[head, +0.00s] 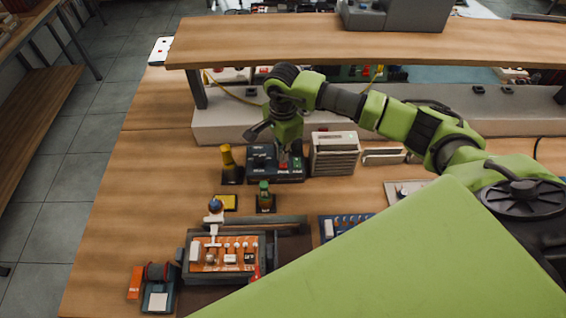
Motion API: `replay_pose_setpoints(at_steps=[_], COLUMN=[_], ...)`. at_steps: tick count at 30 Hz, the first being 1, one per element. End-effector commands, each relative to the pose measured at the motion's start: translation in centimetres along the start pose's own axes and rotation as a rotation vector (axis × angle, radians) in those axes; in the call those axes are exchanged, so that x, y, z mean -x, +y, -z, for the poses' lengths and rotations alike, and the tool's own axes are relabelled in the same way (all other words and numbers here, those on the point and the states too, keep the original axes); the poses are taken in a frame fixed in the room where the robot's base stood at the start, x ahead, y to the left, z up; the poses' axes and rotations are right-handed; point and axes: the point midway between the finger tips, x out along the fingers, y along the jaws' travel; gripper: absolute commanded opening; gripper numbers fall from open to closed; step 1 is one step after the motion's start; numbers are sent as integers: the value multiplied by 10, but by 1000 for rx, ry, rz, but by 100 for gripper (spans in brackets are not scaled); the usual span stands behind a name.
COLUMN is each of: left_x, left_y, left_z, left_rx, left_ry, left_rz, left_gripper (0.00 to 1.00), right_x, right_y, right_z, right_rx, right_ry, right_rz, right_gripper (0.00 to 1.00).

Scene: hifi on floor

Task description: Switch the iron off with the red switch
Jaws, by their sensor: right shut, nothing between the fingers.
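A dark station box (260,168) with small controls on its front stands on the bench, just left of a beige ribbed unit. My right gripper (284,165) points down at the right part of its front, shut and empty. A small red spot shows at the fingertips; I cannot tell whether it is the red switch, or whether the fingers touch it. A yellow-topped upright item (228,160) in a dark base stands left of the box; it may be the iron in its holder. My left gripper is not in view.
The beige ribbed unit (334,154) stands close to the gripper's right. A shelf (400,42) runs above and behind. In front are a green-topped bottle (264,195), a yellow pad (229,202) and a circuit board in a frame (226,272). The bench's left side is clear.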

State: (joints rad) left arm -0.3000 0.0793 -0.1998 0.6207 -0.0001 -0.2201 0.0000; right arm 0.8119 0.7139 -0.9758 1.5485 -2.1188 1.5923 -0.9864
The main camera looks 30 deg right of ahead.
Motion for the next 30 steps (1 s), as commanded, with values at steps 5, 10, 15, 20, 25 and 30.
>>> replay_pose_setpoints(at_steps=[5, 10, 15, 20, 25, 30], left_x=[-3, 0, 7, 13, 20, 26], left_y=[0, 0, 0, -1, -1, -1], left_z=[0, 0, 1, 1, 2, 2], left_rx=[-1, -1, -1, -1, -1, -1], left_ry=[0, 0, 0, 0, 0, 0], left_rz=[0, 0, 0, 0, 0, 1], left_gripper=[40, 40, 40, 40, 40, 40], right_x=[-4, 0, 13, 26, 40, 54], right_y=[1, 1, 0, 1, 0, 0], right_z=[0, 0, 0, 0, 0, 0], right_rx=[0, 1, 1, 0, 0, 1], right_ry=[0, 0, 1, 1, 1, 0], right_rz=[-1, -2, 0, -2, 0, 0], right_gripper=[0, 0, 0, 0, 0, 0])
